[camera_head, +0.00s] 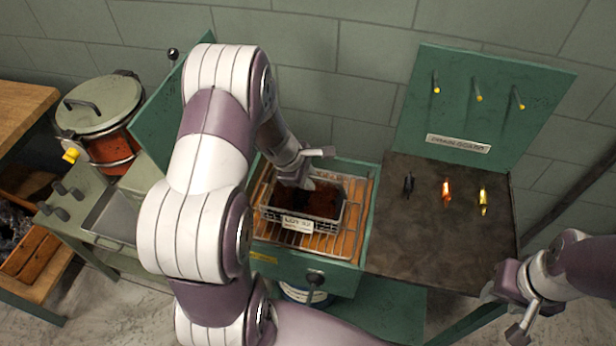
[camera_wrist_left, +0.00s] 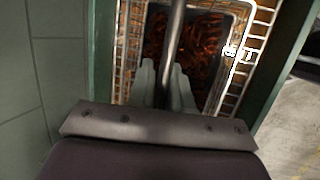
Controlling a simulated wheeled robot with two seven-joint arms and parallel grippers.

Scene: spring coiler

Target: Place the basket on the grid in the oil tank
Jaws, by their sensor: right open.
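My left gripper (camera_head: 297,178) points down at the basket's back part. In the left wrist view its two grey fingers (camera_wrist_left: 166,88) are close together over the basket (camera_wrist_left: 198,60), with a metal bar crossing in front. My right gripper (camera_head: 503,312) is open and empty at the lower right, away from the tank.
Right of the tank, a dark worktop (camera_head: 435,235) holds several small coloured parts below an upright green pegboard (camera_head: 480,105). At left stand a lidded pot (camera_head: 103,108), a metal basin (camera_head: 115,215) and a wooden table (camera_head: 22,110).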

